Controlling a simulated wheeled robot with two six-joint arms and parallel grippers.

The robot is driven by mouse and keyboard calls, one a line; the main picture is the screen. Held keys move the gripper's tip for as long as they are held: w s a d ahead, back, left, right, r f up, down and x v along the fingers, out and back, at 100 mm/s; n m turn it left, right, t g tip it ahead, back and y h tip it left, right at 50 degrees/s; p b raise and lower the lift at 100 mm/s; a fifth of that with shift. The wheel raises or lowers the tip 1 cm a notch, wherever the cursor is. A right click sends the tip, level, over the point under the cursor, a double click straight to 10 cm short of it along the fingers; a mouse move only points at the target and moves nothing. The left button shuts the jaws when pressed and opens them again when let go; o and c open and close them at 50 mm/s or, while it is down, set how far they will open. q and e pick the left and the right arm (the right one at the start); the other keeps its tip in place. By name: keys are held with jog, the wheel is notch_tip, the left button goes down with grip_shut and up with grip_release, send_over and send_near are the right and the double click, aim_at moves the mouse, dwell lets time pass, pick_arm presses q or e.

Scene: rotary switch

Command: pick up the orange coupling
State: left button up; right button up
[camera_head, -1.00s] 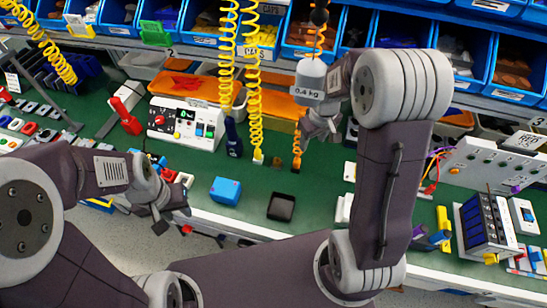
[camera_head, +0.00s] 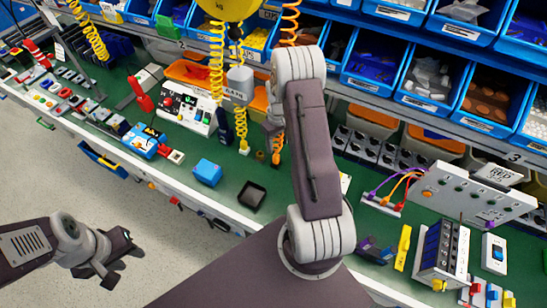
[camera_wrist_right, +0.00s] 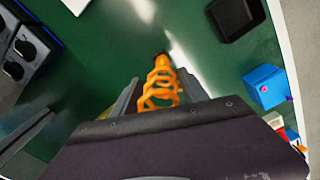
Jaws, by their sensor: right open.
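The orange coupling (camera_head: 277,150) is at the lower end of an orange coiled hose (camera_head: 290,22), low over the green bench at the back middle. My right gripper (camera_head: 272,124) is beside this hose, partly hidden behind its own arm. In the right wrist view, orange coils (camera_wrist_right: 159,86) show between the two spread fingers of the right gripper (camera_wrist_right: 160,94). A dark tip lies beyond the coils. I cannot tell whether the fingers touch them. My left gripper (camera_head: 108,264) is over the floor in front of the bench, away from the coupling, and appears empty.
A grey weight block (camera_head: 239,86) hangs close to the right arm. Yellow coiled hoses (camera_head: 217,62) hang to the left. A blue box (camera_head: 207,172) and black tray (camera_head: 251,195) stand on the bench in front. Blue bins (camera_head: 375,62) line the back.

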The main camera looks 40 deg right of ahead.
aim_at(276, 154)
jog(key=f, duration=0.3)
jog(key=shift+s+f+p, duration=0.3)
jog(key=shift+p, duration=0.1)
jog(key=f, duration=0.1)
jog(key=f+p, duration=0.1)
jog(key=f, duration=0.2)
jog(key=shift+w+a+f, duration=0.15)
jog(key=shift+a+f, duration=0.1)
jog(key=shift+a, duration=0.05)
jog(key=shift+d+f, duration=0.1)
jog(key=shift+f, duration=0.3)
grip_shut()
